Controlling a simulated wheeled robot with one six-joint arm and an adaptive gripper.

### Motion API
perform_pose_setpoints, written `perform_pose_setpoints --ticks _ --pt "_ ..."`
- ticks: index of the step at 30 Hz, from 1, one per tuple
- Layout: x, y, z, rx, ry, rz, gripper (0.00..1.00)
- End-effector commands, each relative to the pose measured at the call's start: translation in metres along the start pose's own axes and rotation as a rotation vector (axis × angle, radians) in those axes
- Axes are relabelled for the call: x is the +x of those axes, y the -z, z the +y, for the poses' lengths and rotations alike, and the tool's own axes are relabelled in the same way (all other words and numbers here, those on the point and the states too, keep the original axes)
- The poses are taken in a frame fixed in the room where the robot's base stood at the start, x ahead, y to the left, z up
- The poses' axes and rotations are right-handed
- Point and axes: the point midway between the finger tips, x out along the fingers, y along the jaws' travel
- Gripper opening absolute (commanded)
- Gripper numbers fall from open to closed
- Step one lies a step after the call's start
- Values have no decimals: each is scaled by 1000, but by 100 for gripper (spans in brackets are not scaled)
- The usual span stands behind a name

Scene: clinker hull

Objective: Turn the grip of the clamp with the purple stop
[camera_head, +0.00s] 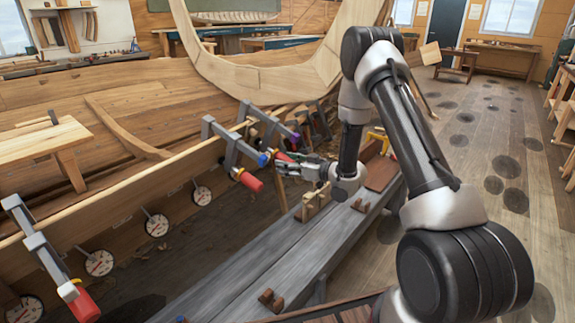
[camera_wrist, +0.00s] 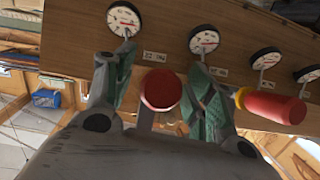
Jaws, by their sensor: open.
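The clamp with the purple stop (camera_head: 295,138) sits on the hull's top edge, the farthest of the clamps I can make out clearly. Its red grip (camera_head: 283,157) hangs below, partly hidden by my gripper (camera_head: 284,166). In the wrist view a red grip (camera_wrist: 161,90), seen end-on, lies between the two open fingers of my gripper (camera_wrist: 160,78). It appears to be the same grip; the purple stop does not show there. Gaps show beside the grip, and I cannot tell whether either finger touches it.
The clamp with the blue stop (camera_head: 262,160) is close by on the left; a red grip with a yellow collar (camera_wrist: 270,105) is just outside my right finger. Another clamp (camera_head: 35,245) is far left. Several dials (camera_head: 157,225) line the hull. A grey plank bench (camera_head: 270,262) lies below.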

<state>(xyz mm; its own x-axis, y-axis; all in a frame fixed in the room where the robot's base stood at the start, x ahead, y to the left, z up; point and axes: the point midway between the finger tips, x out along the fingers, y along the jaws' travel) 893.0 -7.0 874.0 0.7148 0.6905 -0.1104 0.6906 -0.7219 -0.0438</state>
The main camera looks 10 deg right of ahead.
Motion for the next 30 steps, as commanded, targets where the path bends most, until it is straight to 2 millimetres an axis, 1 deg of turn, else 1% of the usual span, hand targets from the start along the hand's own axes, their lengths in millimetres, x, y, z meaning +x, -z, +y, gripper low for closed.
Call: perform_pose_setpoints --ticks 2,5,8,12,15,18,23,30 --pt "-3 0 0 1 -1 -1 55" --pt "-15 0 1 1 -3 0 55" --pt "-35 0 1 2 -5 -1 55" --pt "-68 0 2 2 -6 0 55" --pt "-89 0 1 1 -4 0 55" --pt "-105 0 1 1 -3 -1 55" --pt "-118 0 1 0 -2 0 55" --pt "-120 0 0 0 0 0 55"
